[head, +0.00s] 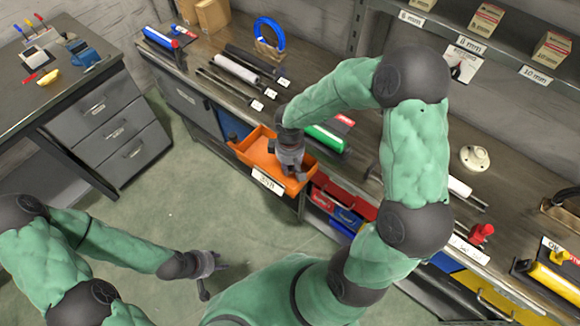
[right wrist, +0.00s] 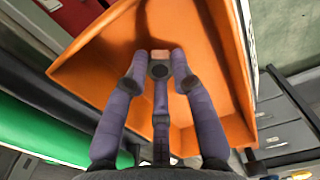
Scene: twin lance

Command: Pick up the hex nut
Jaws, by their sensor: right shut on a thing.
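The hex nut (right wrist: 161,56) shows as a small tan-copper piece between the fingertips in the right wrist view; its full shape is covered by the fingers. My right gripper (head: 291,174) reaches down into the orange bin (head: 253,149) at the bench's front edge. In the right wrist view its three fingers (right wrist: 160,68) close together on the piece, inside the bin (right wrist: 100,68). The nut cannot be made out in the head view. My left gripper (head: 212,268) hangs over the floor at lower left, its fingers spread and empty.
The bin's front carries a white label (head: 267,181). A green roll (head: 325,138) lies on the bench just right of the bin. Red and blue bins (head: 345,203) sit below the bench edge. A grey drawer desk (head: 105,115) stands at left, with open floor between.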

